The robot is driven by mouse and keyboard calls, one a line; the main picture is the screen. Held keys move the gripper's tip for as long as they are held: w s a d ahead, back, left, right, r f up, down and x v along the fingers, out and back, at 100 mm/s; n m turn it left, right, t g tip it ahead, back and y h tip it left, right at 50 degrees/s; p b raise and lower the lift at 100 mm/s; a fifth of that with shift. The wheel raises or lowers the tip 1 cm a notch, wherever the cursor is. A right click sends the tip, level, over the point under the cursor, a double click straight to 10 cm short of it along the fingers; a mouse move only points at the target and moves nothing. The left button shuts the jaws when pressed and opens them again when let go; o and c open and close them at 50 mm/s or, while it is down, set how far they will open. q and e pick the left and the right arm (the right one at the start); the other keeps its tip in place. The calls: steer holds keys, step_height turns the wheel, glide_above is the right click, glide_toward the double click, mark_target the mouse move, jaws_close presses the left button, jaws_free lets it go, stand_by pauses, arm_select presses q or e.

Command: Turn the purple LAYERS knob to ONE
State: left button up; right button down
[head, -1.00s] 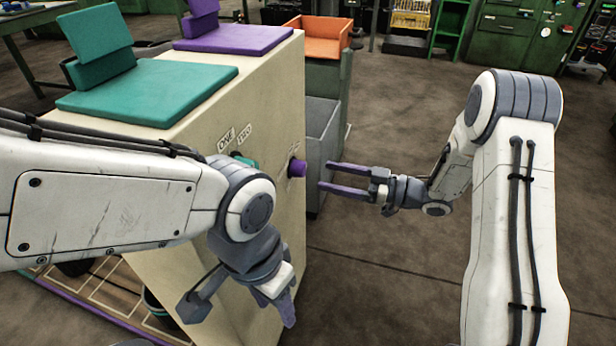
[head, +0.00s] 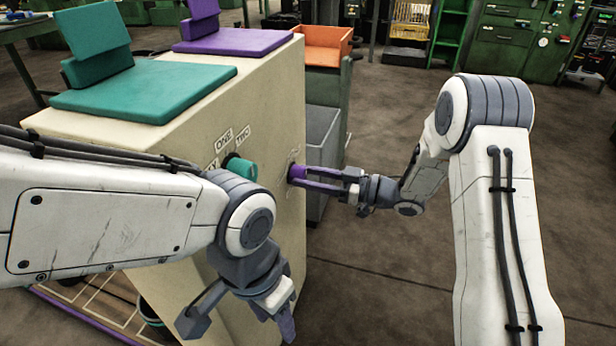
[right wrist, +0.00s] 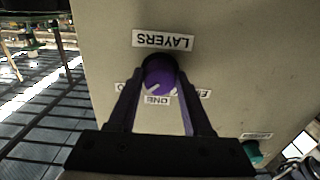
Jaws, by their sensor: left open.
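The purple LAYERS knob (head: 297,173) sticks out of the cream cabinet's (head: 288,215) right-hand face. In the right wrist view the knob (right wrist: 158,70) shows below the upside-down LAYERS label (right wrist: 163,40) and above the upside-down ONE label (right wrist: 157,100). Two white marks show on the knob; I cannot tell which label it points to. My right gripper (head: 307,179) has a finger on either side of the knob, tips at its sides. Whether they press on it I cannot tell. My left gripper (head: 238,324) is open and empty, low in front of the cabinet.
A teal knob (head: 241,168) with ONE and TWO labels is on the cabinet's front, partly behind my left arm. Teal (head: 140,85) and purple (head: 238,40) pads lie on top. An orange bin (head: 328,42) stands behind. The floor at right is clear.

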steer(key=shift+n, duration=0.4)
steer(key=n+b, duration=0.1)
steer(key=n, duration=0.2)
steer(key=shift+n, duration=0.3)
steer(key=shift+n+b, duration=0.8)
steer(key=shift+n, duration=1.4)
steer(key=shift+c, duration=1.6)
jaws_free()
steer(key=p+v, duration=0.3)
steer(key=v, duration=0.7)
steer(key=shift+d, duration=0.3)
